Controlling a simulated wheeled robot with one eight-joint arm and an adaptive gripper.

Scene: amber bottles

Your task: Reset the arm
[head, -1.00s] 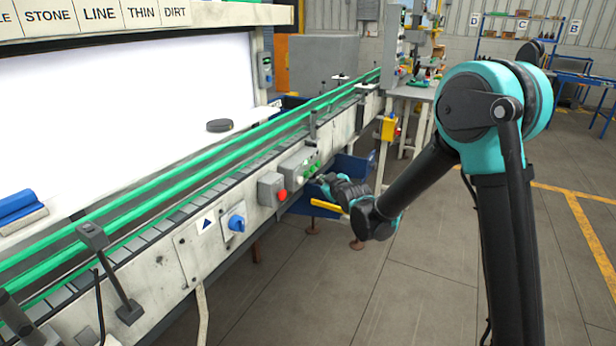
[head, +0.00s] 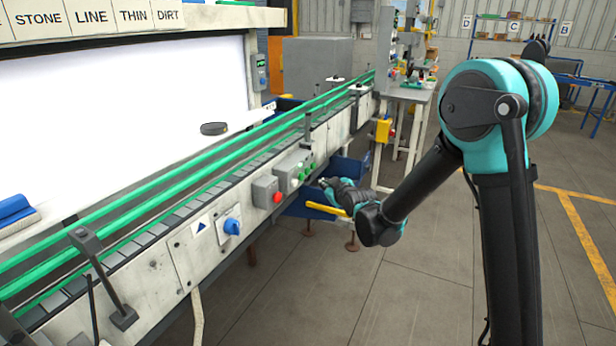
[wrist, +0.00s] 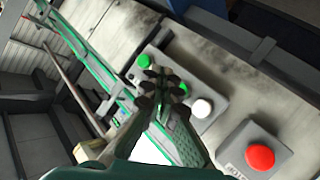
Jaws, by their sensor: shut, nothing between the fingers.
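My gripper (head: 326,183) is at the end of my teal and black arm, close in front of the conveyor's side panel. In the wrist view my gripper (wrist: 163,88) is shut and empty, its fingertips overlapping the grey control box (wrist: 205,98) in the picture. That box has green buttons and a white one. Whether the fingertips touch a button cannot be told. A red button box (wrist: 258,155) is to the right of it in the wrist view; in the head view the red button (head: 277,197) is left of my gripper.
The conveyor (head: 160,246) with green rails runs along the left. A blue rotary switch (head: 232,227) sticks out of its panel. A blue bin (head: 345,170) lies behind my gripper. The floor in front is clear.

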